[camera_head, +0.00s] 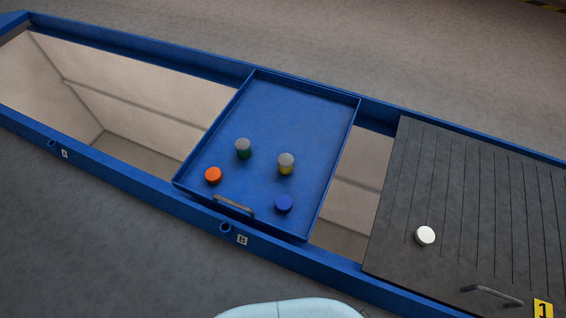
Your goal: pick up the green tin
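The green tin (244,149) stands upright on the blue sliding tray (285,105). It has a grey lid and a dark green side. Neither of my grippers shows in the head view.
The tray has a grey handle (234,206) at its front and spans a blue-railed frame (130,155) over an open pit (110,95). A dark ribbed cover (450,200) at right carries a white round piece (425,236) and a handle (492,295).

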